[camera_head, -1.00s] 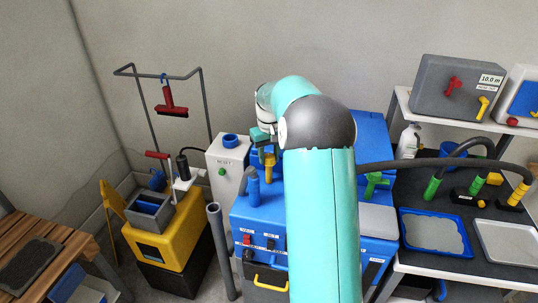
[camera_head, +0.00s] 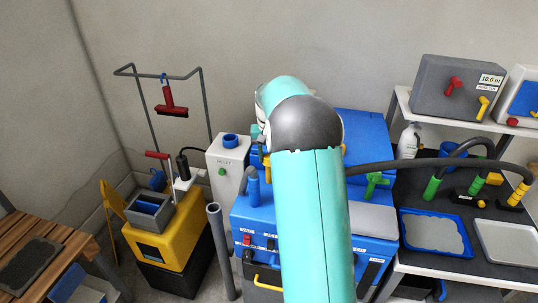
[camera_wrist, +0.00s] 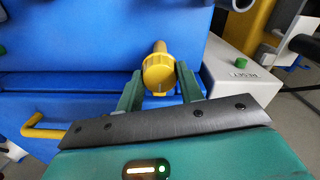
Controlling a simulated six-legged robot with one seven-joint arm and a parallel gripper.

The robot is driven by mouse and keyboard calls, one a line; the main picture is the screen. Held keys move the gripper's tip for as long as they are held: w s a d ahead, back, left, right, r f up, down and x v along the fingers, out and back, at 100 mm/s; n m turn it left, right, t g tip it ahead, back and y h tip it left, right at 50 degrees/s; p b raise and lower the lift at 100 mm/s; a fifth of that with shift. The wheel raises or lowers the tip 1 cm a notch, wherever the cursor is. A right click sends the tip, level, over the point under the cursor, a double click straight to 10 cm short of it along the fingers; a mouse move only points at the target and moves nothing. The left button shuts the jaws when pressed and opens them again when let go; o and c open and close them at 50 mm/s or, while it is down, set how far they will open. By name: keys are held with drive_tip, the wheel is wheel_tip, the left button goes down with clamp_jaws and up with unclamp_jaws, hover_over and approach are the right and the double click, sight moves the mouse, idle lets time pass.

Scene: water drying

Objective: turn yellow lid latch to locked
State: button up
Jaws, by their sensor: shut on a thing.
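The yellow lid latch (camera_wrist: 158,70) stands out from the blue lid face (camera_wrist: 75,40) in the wrist view, a round knob with a bar pointing up. My gripper (camera_wrist: 157,84) has its two green fingers on either side of the knob and is shut on it. In the head view the blue machine with its lid (camera_head: 365,138) stands behind my arm. Only a sliver of the yellow latch (camera_head: 267,166) shows there, and my arm hides my gripper.
A white box with a green button (camera_head: 222,172) stands left of the blue machine. A black hose (camera_head: 400,164) runs right from behind my arm to the bench. A blue tray (camera_head: 437,254) lies on that bench. A yellow handle (camera_wrist: 42,128) sticks out below the lid.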

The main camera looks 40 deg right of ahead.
drive_tip(key=o, duration=1)
wheel_tip(320, 180, up, 14)
drive_tip(key=shift+f, duration=0.1)
